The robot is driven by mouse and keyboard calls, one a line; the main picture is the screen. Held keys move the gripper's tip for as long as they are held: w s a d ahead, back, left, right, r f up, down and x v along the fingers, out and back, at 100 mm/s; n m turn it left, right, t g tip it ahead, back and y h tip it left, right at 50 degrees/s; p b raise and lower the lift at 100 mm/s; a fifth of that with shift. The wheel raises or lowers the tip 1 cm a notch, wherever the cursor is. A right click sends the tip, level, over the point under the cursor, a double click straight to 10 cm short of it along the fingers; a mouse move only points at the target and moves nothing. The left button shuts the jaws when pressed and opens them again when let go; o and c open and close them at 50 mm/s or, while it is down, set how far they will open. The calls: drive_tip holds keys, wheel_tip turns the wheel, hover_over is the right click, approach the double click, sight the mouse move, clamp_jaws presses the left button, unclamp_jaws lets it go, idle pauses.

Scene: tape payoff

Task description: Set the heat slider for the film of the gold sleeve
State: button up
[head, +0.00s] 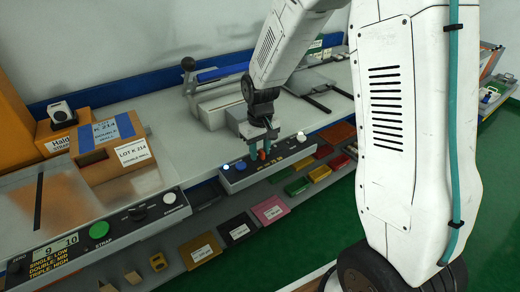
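My gripper (262,148) points down over the front control panel (282,163) of the bench, near its middle.
The low shelf also holds black (237,229) and pink (270,210) labelled pieces and several coloured ones. A sealer-like machine (218,104) stands behind the panel. At left are a cardboard box (85,170) and a strapping panel (92,240). My arm covers the right side.

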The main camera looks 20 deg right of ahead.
sight(260, 152)
wheel_tip(260, 152, up, 8)
drive_tip(key=shift+f, duration=0.1)
idle(0.4)
idle(0.4)
drive_tip(key=s+r, duration=0.4)
drive_tip(key=s, duration=0.5)
drive_tip(key=s+r+m+t, duration=0.1)
drive_tip(key=s+r, duration=0.3)
drive_tip(key=s, duration=0.5)
drive_tip(key=s+r, duration=0.5)
drive_tip(key=s, duration=0.5)
drive_tip(key=shift+a+m, duration=0.2)
drive_tip(key=shift+m, duration=0.2)
drive_tip(key=shift+r, duration=0.1)
idle(2.1)
